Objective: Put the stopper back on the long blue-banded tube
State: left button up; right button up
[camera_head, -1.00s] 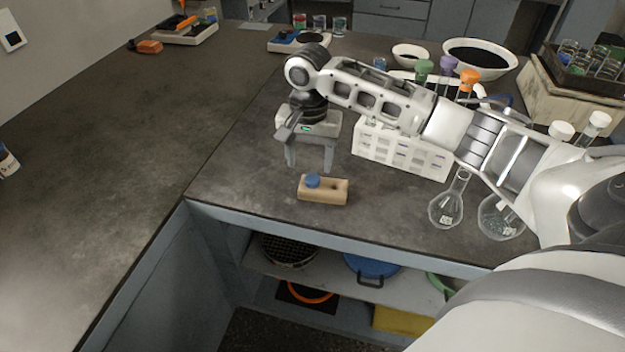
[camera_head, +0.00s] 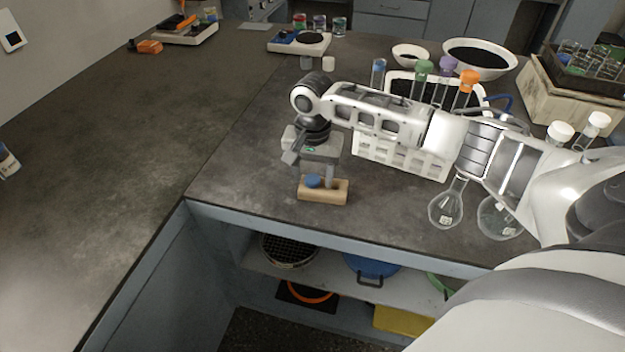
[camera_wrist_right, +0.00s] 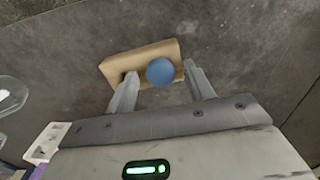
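The blue stopper (camera_head: 313,181) sits on a small wooden block (camera_head: 336,191) near the bench's front edge. My right gripper (camera_head: 317,177) is open, pointing down over the block. In the right wrist view, the stopper (camera_wrist_right: 160,72) lies between the spread fingers (camera_wrist_right: 160,69), with a gap on both sides; the block (camera_wrist_right: 112,68) is beneath. A tube with a blue band (camera_head: 378,73) stands upright in the white rack (camera_head: 425,163), with no stopper seen on it; its lower part is hidden behind my right arm. My left gripper is not in view.
Tubes with green (camera_head: 424,67), purple (camera_head: 448,63) and orange (camera_head: 469,76) stoppers stand near the blue-banded one. Glass flasks (camera_head: 445,208) stand right of the block. Bowls (camera_head: 478,58) are behind the rack. The bench left of the block is clear.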

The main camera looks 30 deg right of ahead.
aim_at(312, 178)
jog(key=c, duration=0.8)
jog(key=shift+r, duration=0.45)
notch_tip(312, 178, up, 2)
jog(key=shift+w+r, duration=0.1)
jog(key=shift+r, duration=0.1)
jog(key=s+a+r, duration=0.1)
jog(key=s+r, duration=0.2)
jog(key=s, duration=0.1)
jog(key=s+a+r, duration=0.2)
jog(key=s+r, duration=0.1)
jog(key=s, duration=0.2)
jog(key=s+a+r, duration=0.1)
jog(key=s+r, duration=0.2)
jog(key=s, duration=0.1)
jog(key=shift+s+a+r, duration=0.25)
jog(key=shift+r, duration=0.1)
